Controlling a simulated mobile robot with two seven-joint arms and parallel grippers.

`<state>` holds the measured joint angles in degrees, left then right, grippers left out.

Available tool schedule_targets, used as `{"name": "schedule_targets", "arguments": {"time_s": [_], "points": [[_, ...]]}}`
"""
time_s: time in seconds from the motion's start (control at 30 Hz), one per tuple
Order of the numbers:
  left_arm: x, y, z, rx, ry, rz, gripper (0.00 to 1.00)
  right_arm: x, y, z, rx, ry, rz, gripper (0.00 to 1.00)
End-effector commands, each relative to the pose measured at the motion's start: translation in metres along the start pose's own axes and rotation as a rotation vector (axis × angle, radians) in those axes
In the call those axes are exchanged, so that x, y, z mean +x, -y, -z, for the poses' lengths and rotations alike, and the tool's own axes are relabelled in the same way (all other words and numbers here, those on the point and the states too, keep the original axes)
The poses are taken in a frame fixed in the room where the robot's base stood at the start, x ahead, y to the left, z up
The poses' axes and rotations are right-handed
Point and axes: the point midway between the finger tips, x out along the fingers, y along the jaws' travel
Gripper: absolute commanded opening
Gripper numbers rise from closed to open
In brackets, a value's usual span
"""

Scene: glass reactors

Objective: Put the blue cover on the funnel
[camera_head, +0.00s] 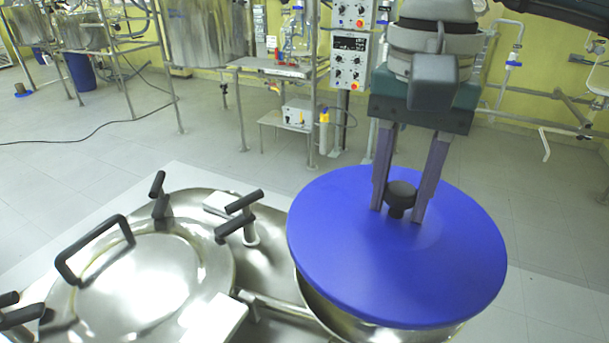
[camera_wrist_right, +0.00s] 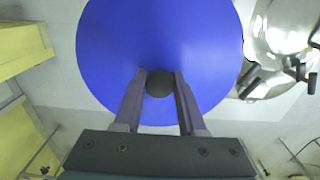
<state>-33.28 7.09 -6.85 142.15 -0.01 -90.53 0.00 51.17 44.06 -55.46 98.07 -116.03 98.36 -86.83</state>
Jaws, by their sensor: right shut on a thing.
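The blue cover (camera_head: 400,265) is a wide round disc with a black knob (camera_head: 401,194) at its centre. My right gripper (camera_head: 400,212) comes down from above and is shut on this knob. In the right wrist view the gripper (camera_wrist_right: 159,80) has its fingers on both sides of the knob, with the blue cover (camera_wrist_right: 160,35) filling the upper middle. The steel funnel (camera_head: 370,328) shows below the cover, its upper part mostly hidden. I cannot tell whether the cover touches its rim. My left gripper is not in view.
To the left is a steel reactor lid (camera_head: 140,275) with a black handle (camera_head: 92,245) and several black-gripped clamps. Behind stand a steel trolley (camera_head: 275,66) and control boxes (camera_head: 350,60). Grey floor (camera_head: 100,150) lies open between them.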

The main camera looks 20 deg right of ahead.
Motion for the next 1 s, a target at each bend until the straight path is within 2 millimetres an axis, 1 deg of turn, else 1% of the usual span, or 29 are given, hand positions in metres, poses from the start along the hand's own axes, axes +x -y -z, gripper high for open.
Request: {"name": "schedule_targets", "arguments": {"time_s": [0.03, 0.23, 0.4, 0.47, 0.73, 0.9, 0.93, 1.0], "points": [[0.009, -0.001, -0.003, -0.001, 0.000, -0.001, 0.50, 0.012, 0.000, 0.000, 0.000, 0.000, 0.000, 0.00], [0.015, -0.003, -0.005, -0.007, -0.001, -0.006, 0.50, 0.024, 0.000, 0.000, 0.001, -0.001, 0.000, 0.00], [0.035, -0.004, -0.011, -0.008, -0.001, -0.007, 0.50, 0.053, 0.000, 0.000, 0.001, 0.000, 0.001, 0.00], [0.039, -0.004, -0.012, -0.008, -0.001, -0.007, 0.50, 0.061, 0.000, 0.000, 0.001, 0.000, 0.001, 0.00], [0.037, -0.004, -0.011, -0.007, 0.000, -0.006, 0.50, 0.059, 0.000, 0.001, 0.000, -0.001, 0.002, 0.00], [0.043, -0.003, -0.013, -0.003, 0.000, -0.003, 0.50, 0.065, 0.000, 0.001, 0.000, -0.002, 0.001, 0.00], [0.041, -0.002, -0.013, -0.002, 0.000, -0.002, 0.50, 0.063, 0.000, 0.001, 0.000, -0.002, 0.001, 0.43], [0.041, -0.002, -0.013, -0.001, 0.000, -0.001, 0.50, 0.063, 0.000, 0.001, 0.000, -0.001, 0.000, 0.51]]}}
